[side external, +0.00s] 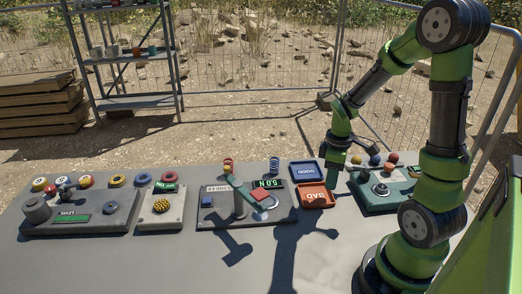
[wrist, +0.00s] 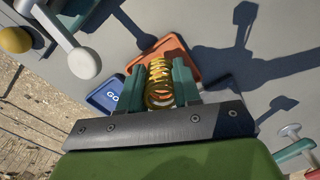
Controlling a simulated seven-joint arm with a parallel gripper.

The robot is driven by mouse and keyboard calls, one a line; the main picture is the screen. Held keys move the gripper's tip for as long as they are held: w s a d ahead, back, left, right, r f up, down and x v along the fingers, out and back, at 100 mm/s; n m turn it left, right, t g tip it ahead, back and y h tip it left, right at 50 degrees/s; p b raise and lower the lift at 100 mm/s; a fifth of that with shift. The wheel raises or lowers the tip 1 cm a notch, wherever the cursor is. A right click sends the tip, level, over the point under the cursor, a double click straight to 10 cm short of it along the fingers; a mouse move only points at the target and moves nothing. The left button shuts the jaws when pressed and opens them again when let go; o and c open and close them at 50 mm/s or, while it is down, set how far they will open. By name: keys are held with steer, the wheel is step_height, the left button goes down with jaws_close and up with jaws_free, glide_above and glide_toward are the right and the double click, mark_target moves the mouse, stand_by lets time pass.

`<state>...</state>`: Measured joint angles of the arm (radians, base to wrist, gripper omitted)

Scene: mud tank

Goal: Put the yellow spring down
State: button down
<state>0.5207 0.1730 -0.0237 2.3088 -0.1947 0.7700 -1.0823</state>
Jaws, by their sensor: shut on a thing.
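A yellow spring (wrist: 158,88) is held between the two teal fingers of my gripper (wrist: 159,84) in the wrist view. The orange BAD tray (wrist: 177,51) lies behind and below the spring there, with the blue GOOD tray (wrist: 96,99) to its left. In the side external view my gripper (side external: 332,182) is low beside the right edge of the orange BAD tray (side external: 302,204). The blue GOOD tray (side external: 293,172) is just behind that tray. The held spring is not clear in the side view, and its gap to the tray cannot be told.
A dark test stand (side external: 285,214) with a "5.0 N" display is left of the trays. A green panel (side external: 372,204) with colored balls is right of my gripper. A blue spring (side external: 274,166) stands behind the test stand. Grey table is bare in front.

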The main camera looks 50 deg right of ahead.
glide_above(307, 172)
steer(key=shift+s+a+f, duration=0.1)
steer(key=shift+s+f, duration=0.1)
steer(key=shift+f, duration=0.4)
steer(key=shift+w+f, duration=0.15)
steer(key=shift+f, duration=0.75)
steer(key=shift+w+f, duration=0.15)
steer(key=shift+f, duration=0.75)
steer(key=shift+f, duration=0.15)
steer(key=c, duration=0.8)
jaws_free()
